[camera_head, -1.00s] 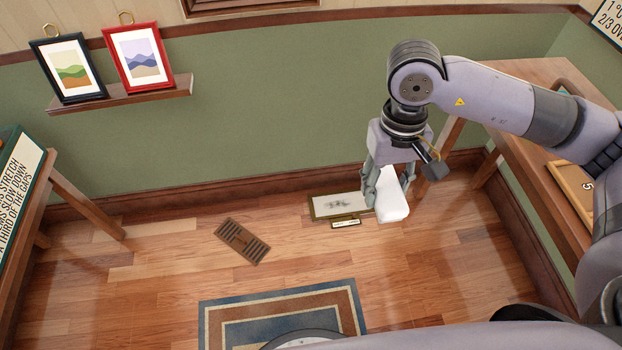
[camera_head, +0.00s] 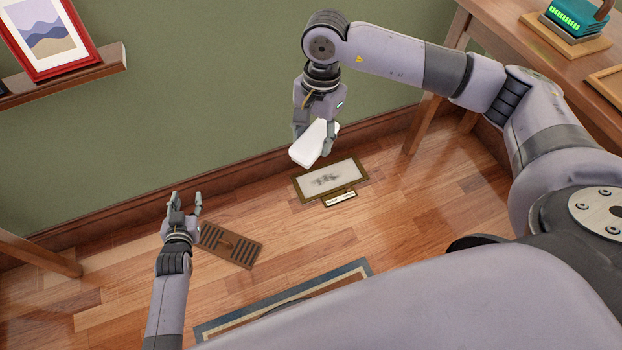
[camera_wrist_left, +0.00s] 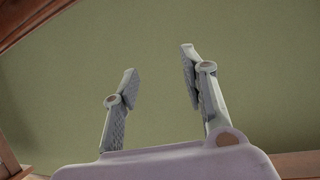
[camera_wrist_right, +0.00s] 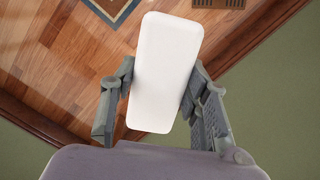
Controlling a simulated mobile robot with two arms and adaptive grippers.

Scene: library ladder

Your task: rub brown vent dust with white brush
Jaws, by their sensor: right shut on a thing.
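The white brush (camera_head: 314,143) is a plain white block in my right gripper (camera_head: 314,140), held above the floor near the wall. It fills the middle of the right wrist view (camera_wrist_right: 164,70), between the two fingers. The brown vent (camera_head: 230,246) lies flat on the wood floor, left of the brush; its slots show, but I cannot make out dust on it. Its edge also shows at the top of the right wrist view (camera_wrist_right: 218,3). My left gripper (camera_head: 184,200) is open and empty, beside the vent's left end and partly in front of it.
A framed panel (camera_head: 331,180) with a dark grey smudge and a small label plate (camera_head: 340,199) lies on the floor below the brush. A bordered rug (camera_head: 285,299) lies nearer. A wooden desk (camera_head: 540,62) stands right, a picture shelf (camera_head: 75,72) hangs left.

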